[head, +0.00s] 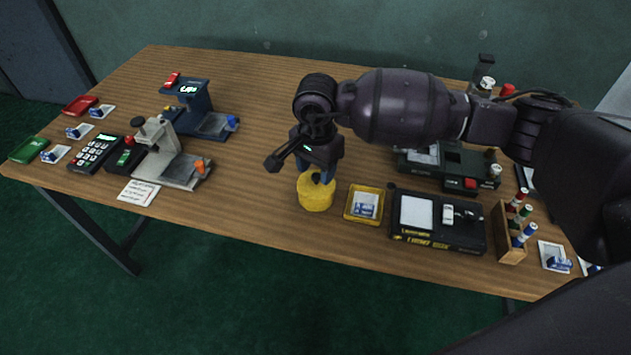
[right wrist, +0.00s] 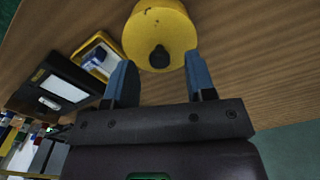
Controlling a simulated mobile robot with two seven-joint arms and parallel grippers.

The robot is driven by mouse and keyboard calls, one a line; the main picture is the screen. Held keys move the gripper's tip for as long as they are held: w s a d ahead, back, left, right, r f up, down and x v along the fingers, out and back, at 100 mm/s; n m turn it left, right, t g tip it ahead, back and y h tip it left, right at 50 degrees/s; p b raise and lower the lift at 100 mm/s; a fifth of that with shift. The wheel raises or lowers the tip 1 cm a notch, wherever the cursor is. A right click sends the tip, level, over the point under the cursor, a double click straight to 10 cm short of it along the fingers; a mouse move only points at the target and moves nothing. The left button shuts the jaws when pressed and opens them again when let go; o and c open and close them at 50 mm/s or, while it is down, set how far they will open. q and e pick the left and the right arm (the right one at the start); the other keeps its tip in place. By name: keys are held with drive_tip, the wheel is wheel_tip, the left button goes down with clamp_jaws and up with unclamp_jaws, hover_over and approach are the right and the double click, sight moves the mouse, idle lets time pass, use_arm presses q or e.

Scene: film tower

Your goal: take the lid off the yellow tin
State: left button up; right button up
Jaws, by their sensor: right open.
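The yellow tin (head: 316,196) stands upright on the wooden table, with its yellow lid (right wrist: 152,22) on top. A dark knob (right wrist: 159,56) sits on the lid in the right wrist view. My right gripper (head: 318,174) is just above the tin, pointing down. In the right wrist view its two blue fingers (right wrist: 162,75) are apart, with the near edge of the tin and the knob just beyond the tips and nothing held between them. The fingers partly hide the lid in the head view. My left gripper is not in view.
A yellow tray (head: 350,214) with a blue-and-white item is right of the tin, beside a black device (head: 441,245). A wooden rack (head: 508,250) of small bottles stands farther right. Grey (head: 185,178) and blue (head: 190,96) machines are left. Bare table lies left of the tin.

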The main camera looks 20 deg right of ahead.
drive_tip(key=shift+f, duration=0.8)
clamp_jaws()
drive_tip(key=shift+r, duration=0.1)
